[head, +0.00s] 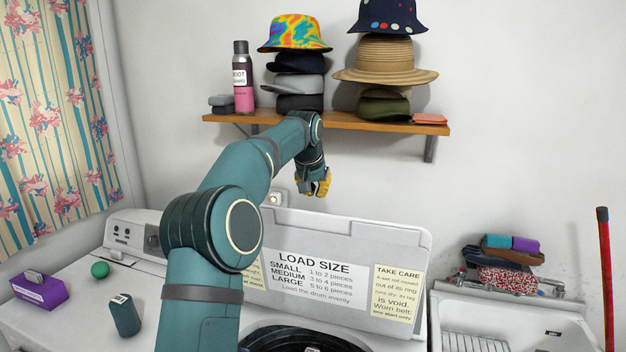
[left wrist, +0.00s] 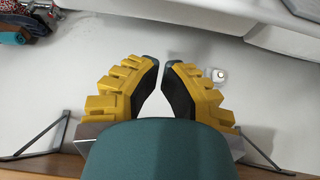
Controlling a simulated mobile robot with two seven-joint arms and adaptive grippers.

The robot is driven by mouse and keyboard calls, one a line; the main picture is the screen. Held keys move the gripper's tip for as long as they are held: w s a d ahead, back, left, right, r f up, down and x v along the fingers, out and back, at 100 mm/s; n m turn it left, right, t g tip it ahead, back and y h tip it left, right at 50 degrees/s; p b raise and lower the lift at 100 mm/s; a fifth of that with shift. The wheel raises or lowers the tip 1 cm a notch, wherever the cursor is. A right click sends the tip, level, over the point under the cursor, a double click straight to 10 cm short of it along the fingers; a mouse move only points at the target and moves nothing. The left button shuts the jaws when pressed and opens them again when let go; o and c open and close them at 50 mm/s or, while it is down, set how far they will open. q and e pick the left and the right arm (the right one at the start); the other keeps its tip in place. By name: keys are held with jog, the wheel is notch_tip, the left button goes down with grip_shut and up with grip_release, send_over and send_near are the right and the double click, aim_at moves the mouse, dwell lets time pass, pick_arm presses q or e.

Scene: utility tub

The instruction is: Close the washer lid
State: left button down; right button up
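The washer lid (head: 345,275) stands open and upright at the back of the white washer (head: 60,310), with a "LOAD SIZE" label on its inner face. Below it the dark drum opening (head: 300,340) shows in part. My left gripper (head: 322,192) is above the lid's top edge, near the wall and under the shelf, apart from the lid. In the left wrist view its yellow fingers (left wrist: 160,65) are parted by a small gap with nothing between them. A white edge, likely the lid's (left wrist: 265,20), crosses the top right there. My right gripper is not in view.
A wooden shelf (head: 350,123) with hats and a spray can (head: 242,78) is above. A utility tub (head: 500,310) with folded cloths (head: 505,255) is at right.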

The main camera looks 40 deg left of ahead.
pick_arm(q)
jog(key=s+f, duration=0.1)
jog(key=s+f+b, duration=0.1)
jog(key=f, duration=0.1)
jog(key=shift+s+d, duration=0.2)
jog(key=shift+d, duration=0.2)
dwell(0.4)
